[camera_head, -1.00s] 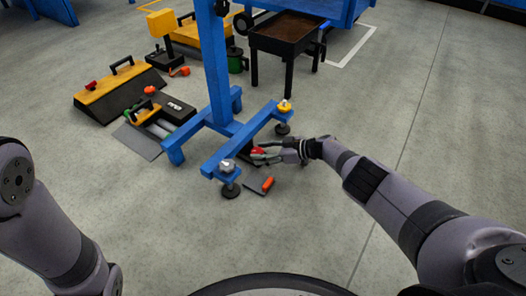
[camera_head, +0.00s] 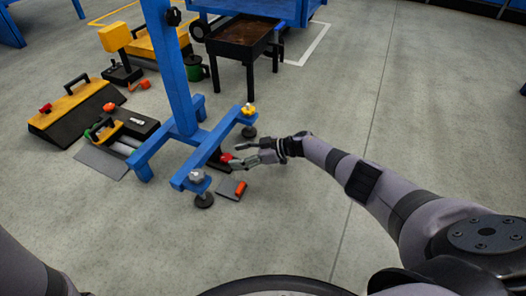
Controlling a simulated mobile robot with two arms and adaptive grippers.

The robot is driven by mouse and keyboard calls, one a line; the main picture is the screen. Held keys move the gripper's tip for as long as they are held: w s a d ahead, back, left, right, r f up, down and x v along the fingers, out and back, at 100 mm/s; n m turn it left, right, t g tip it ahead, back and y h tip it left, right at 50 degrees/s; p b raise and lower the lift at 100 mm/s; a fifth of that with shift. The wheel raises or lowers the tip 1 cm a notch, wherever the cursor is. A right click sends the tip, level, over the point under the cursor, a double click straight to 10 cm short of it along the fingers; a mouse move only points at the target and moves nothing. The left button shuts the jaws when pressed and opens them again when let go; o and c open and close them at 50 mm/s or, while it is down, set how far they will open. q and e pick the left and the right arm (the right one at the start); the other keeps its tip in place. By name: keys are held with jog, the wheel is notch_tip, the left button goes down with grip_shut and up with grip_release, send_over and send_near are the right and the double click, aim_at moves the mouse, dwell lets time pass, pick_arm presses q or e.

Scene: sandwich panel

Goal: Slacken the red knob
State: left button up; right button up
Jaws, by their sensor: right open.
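The red knob (camera_head: 226,157) sits low beside the blue beam (camera_head: 215,152) of the stand's foot, between a grey knob (camera_head: 196,176) at the near end and a yellow knob (camera_head: 248,109) at the far end. My right gripper (camera_head: 236,153) reaches in from the right, its fingers spread and open. Its fingertips are at the red knob; I cannot tell whether they touch it. Only part of my left arm shows at the lower left, and its gripper is out of the picture.
A dark plate with an orange-red handle (camera_head: 240,188) lies on the floor below my right gripper. Several tool boxes, including a yellow-topped one (camera_head: 70,100), stand at left. A black tray table (camera_head: 244,37) stands behind. The floor at right is clear.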

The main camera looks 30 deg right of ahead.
jog(key=v, duration=0.8)
jog(key=shift+s+d+r, duration=0.15)
jog(key=shift+s+d, duration=0.05)
jog(key=shift+d, duration=0.1)
jog(key=shift+o, duration=0.3)
